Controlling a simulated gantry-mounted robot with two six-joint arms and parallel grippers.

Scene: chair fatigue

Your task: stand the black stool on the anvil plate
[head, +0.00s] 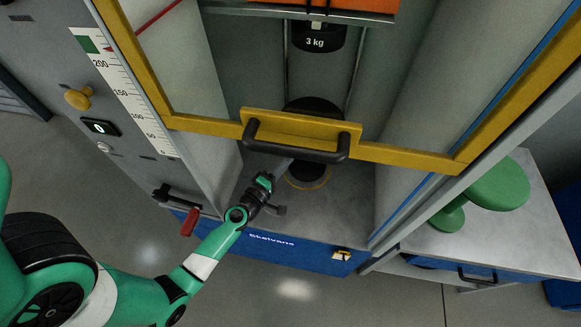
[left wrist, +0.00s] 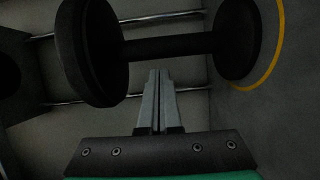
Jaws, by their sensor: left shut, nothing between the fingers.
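The black stool (head: 309,108) stands upright inside the machine, its round base on the anvil plate (head: 305,186) within the yellow ring. The door handle hides part of its stem. In the left wrist view the stool (left wrist: 90,52) appears sideways, seat at left, base at right inside the yellow arc. My left gripper (head: 277,166) reaches in below the door, left of the stool. Its fingers (left wrist: 158,75) are shut and empty, pointing at the stem; whether they touch it is unclear. My right gripper is out of view.
The yellow-framed door with its black handle (head: 296,143) hangs above my left arm. A black 3 kg weight (head: 318,38) hangs above the stool. A green stool (head: 499,186) is on the side table (head: 535,232). A red-handled lever (head: 190,221) juts from the machine's front left.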

